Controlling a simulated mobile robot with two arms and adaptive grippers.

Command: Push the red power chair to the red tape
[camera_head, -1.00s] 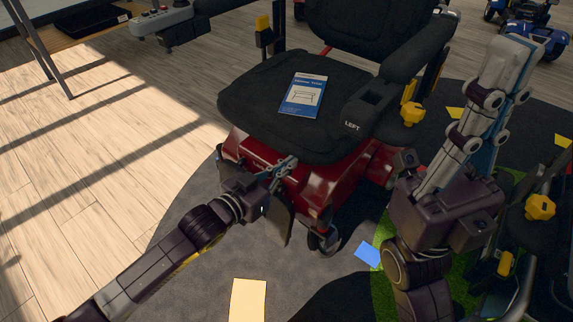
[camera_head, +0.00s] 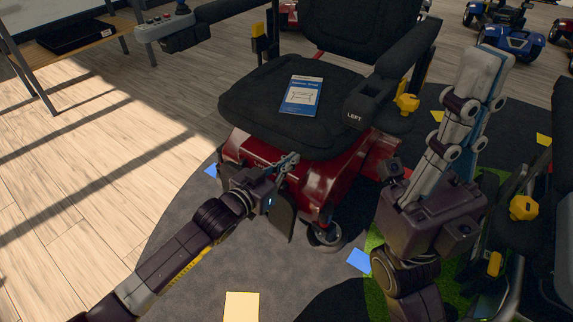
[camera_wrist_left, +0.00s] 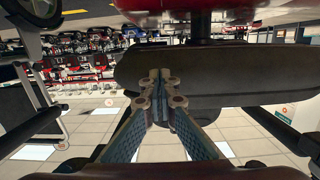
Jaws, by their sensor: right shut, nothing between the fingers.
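The red power chair (camera_head: 330,180) stands upright in front of me in the head view. It has a black seat (camera_head: 245,100), a red base and a blue booklet (camera_head: 301,96) on the seat. My left gripper (camera_head: 292,160) is shut, low at the chair's front by the dark footplate (camera_head: 284,212). It looks very close to the red base, but I cannot tell whether it touches. In the left wrist view its fingertips (camera_wrist_left: 160,78) meet before a dark panel. My right gripper (camera_head: 495,65) is shut and empty, raised right of the chair's armrest.
A joystick box (camera_head: 165,28) sticks out at the chair's left. A table (camera_head: 85,45) with a black tray stands at the back left. Blue scooters (camera_head: 510,42) stand at the back right. Another dark seat with yellow knobs (camera_head: 523,207) is close on the right. Left floor is clear.

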